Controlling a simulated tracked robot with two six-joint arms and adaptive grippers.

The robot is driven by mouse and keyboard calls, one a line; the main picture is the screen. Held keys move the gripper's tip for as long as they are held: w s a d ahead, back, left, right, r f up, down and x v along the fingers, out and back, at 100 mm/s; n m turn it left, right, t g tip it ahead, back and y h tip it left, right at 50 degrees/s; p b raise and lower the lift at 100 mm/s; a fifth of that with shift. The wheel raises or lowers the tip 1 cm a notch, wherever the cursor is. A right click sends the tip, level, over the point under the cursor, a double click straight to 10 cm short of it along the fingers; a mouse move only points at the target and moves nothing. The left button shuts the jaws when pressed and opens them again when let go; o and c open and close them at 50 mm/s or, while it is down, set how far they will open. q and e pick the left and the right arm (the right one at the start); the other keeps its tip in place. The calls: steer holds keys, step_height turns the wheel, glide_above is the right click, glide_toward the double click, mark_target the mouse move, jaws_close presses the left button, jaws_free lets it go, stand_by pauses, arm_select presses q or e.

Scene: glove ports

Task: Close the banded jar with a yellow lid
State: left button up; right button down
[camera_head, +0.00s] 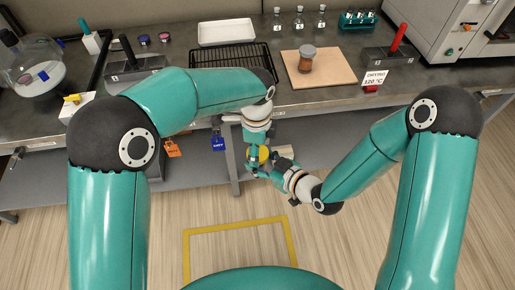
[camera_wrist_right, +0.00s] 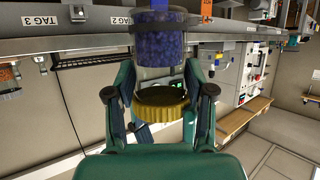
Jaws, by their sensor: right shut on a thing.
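The yellow lid (camera_head: 263,154) shows small between my two grippers in the head view, in front of the bench edge. In the right wrist view, which is upside down, the yellow lid (camera_wrist_right: 163,107) lies at the mouth end of the banded jar (camera_wrist_right: 159,48). The jar is clear, with blue granules and a dark band. I cannot tell whether lid and jar touch.
On the bench (camera_head: 200,100) stand a black wire rack (camera_head: 232,57), a white tray (camera_head: 226,32) and a wooden board (camera_head: 335,72) with a brown jar (camera_head: 306,60). Blue (camera_head: 217,143) and orange (camera_head: 172,149) tags hang at the bench front. The floor inside the yellow outline (camera_head: 238,225) is clear.

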arm_select(q)
steer(key=m, duration=0.4)
steer(key=shift+w+m, duration=0.1)
steer(key=shift+m, duration=0.2)
steer(key=m, duration=0.8)
steer(key=shift+w+m, duration=0.1)
steer(key=shift+m, duration=0.3)
steer(key=m, duration=0.5)
steer(key=shift+d+m, duration=0.15)
steer(key=shift+m, duration=0.25)
steer(key=o, duration=0.8)
steer(key=shift+c, duration=0.2)
